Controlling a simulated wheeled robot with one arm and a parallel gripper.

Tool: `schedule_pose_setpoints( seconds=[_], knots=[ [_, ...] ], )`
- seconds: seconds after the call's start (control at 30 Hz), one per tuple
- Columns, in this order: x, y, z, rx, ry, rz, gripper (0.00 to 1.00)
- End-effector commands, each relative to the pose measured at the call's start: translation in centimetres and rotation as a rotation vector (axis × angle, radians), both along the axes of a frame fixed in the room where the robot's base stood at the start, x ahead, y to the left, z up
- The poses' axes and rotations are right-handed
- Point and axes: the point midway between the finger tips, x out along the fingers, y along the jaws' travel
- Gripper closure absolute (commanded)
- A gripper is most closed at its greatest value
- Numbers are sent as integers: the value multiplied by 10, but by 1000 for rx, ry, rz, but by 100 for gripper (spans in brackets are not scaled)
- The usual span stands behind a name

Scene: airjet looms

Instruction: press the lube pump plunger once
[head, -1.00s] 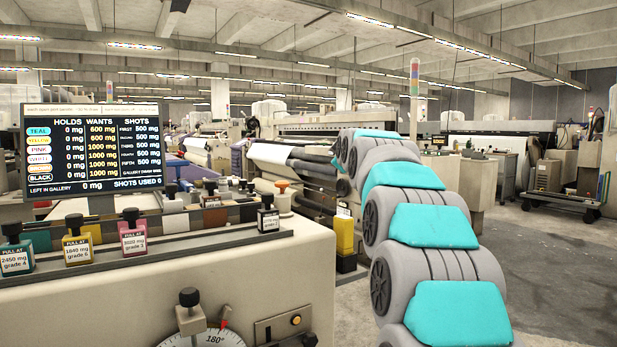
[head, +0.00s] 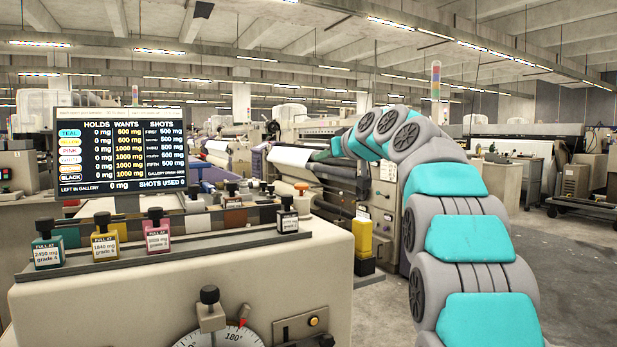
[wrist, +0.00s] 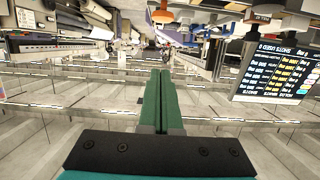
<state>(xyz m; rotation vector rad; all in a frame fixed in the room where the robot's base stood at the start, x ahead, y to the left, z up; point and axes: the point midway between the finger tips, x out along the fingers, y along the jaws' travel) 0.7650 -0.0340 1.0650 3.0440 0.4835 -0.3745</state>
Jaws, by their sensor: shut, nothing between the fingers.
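An orange cap on a white body (head: 301,190) stands at the back of the bench, right of the black-capped bottles; it may be the lube pump plunger, but I cannot tell for sure. In the wrist view an orange cap (wrist: 162,16) shows near the top edge, beyond the fingertips and apart from them. My gripper's green fingers (wrist: 160,76) are together and empty. In the head view the gripper (head: 318,156) is small at the end of my bent arm, above and right of the orange cap.
A screen (head: 121,158) stands behind the bench (head: 180,272). Labelled bottles (head: 156,232) line its front rail. A dial (head: 228,338) with a black-knobbed lever (head: 210,305) is on the front. A yellow bottle (head: 361,234) stands right of the bench. Open floor (head: 570,260) lies at right.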

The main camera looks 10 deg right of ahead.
Motion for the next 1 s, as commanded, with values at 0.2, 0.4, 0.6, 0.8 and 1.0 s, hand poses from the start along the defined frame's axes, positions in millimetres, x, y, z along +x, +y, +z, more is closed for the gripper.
schedule_pose_setpoints(
  seconds=[0.2,0.4,0.6,0.8,1.0],
  knots=[
    [14,3,-3,-2,1,-2,100],
    [41,12,-9,-2,2,-1,100],
    [66,21,-17,-2,4,0,100],
    [82,25,-20,-3,0,-1,100],
    [93,29,-27,-1,2,-1,100]
  ],
)
